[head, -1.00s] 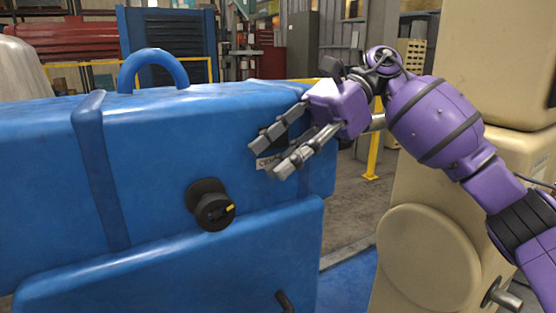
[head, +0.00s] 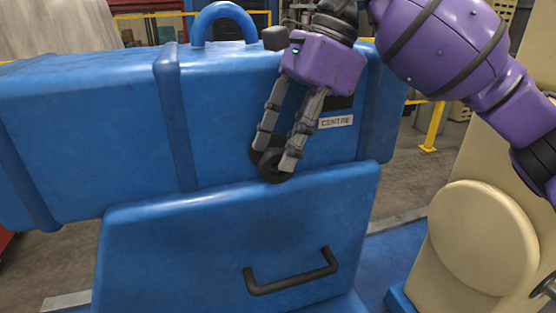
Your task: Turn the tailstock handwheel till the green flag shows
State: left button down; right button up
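The tailstock handwheel (head: 268,172) is a small black round knob on the front of the blue tailstock body (head: 100,130). My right gripper (head: 277,158) points down at it with its two grey fingers spread, one on each side of the knob's front. The fingers cover part of the knob, and I cannot see whether they touch it. A "CENTRE" label (head: 336,122) is right of the fingers, with a dark window (head: 341,102) just above it, partly behind the gripper. I see no green there. My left gripper is out of view.
A blue lower housing with a black bar handle (head: 291,272) juts out below the handwheel. A blue lifting loop (head: 224,20) stands on top of the body. A beige machine column (head: 480,240) is at right, with a yellow rail (head: 433,127) behind.

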aim_at(283, 149)
jog(key=shift+x, duration=1.65)
jog(key=shift+c, duration=0.4)
grip_shut()
